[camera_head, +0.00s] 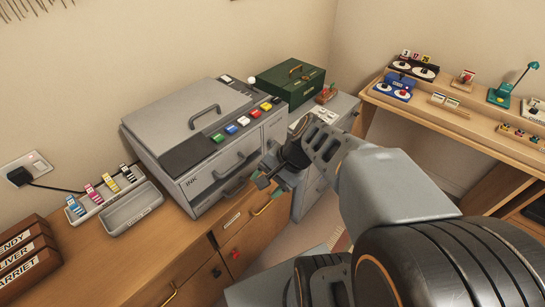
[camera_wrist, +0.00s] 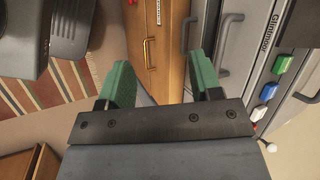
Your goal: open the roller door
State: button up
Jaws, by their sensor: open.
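The grey printer (camera_head: 195,135) stands on the wooden cabinet, with an INK label low on its front. Its front has a grey bar handle (camera_head: 228,166), another handle below it, and a plain panel (camera_head: 273,125) at the right end. No panel is legibly marked as the roller door, so I cannot tell which it is. My gripper (camera_head: 265,177) is in front of the printer's front, near its right part. In the wrist view its green fingers (camera_wrist: 163,82) are open and empty, with the printer's grey handles (camera_wrist: 225,68) to their right.
Coloured buttons (camera_head: 243,121) line the printer's top edge. A green box (camera_head: 289,82) stands behind on a grey cabinet (camera_head: 341,108). The wooden cabinet (camera_head: 190,255) below has brass handles. A grey tray (camera_head: 132,208) and name blocks (camera_head: 25,258) lie left. A side desk (camera_head: 455,110) is right.

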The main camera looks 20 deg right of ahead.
notch_tip(320, 180, down, 6)
jog(key=w+d+m+t+y+b, duration=0.1)
jog(key=w+m+t+y+b, duration=0.1)
jog(key=m+b, duration=0.15)
jog(key=m+t+b, duration=1.2)
jog(key=m, duration=0.6)
send_near(278, 137)
jog(key=shift+n+h, duration=0.25)
jog(key=shift+h, duration=0.05)
jog(key=w+a, duration=0.1)
jog(key=a, duration=0.1)
jog(key=w+a+r, duration=0.1)
jog(key=a, duration=0.2)
jog(key=w+a, duration=0.2)
jog(key=a, duration=0.1)
jog(key=shift+r, duration=0.4)
jog(key=shift+c, duration=0.3)
grip_shut()
